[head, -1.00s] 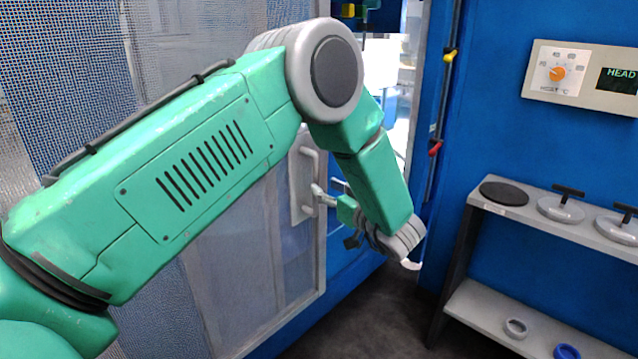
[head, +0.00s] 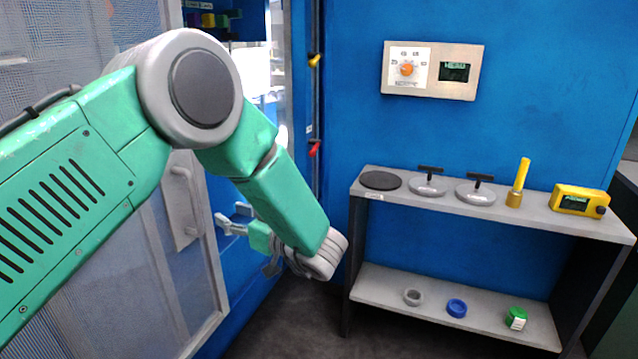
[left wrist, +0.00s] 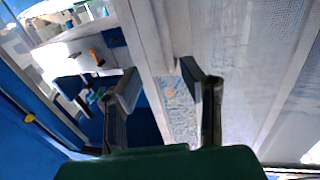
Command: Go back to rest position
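My left gripper (head: 232,217) shows in the head view at the end of the green arm, in front of the opening beside the mesh door. Its two fingers stand well apart in the left wrist view (left wrist: 163,85), with nothing between them. The mesh door (head: 120,300) has a grey handle (head: 183,200) just left of the fingertips in the head view; a gap shows between them there. My left arm is bent and reaches forward from the left. My right gripper is in neither view.
A grey shelf unit (head: 400,283) stands at the right, holding two T-handled discs, a yellow-handled tool (head: 519,185), a yellow device (head: 578,200) and several rings below. A control panel (head: 432,70) hangs on the blue wall. Dark floor is clear before the shelf.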

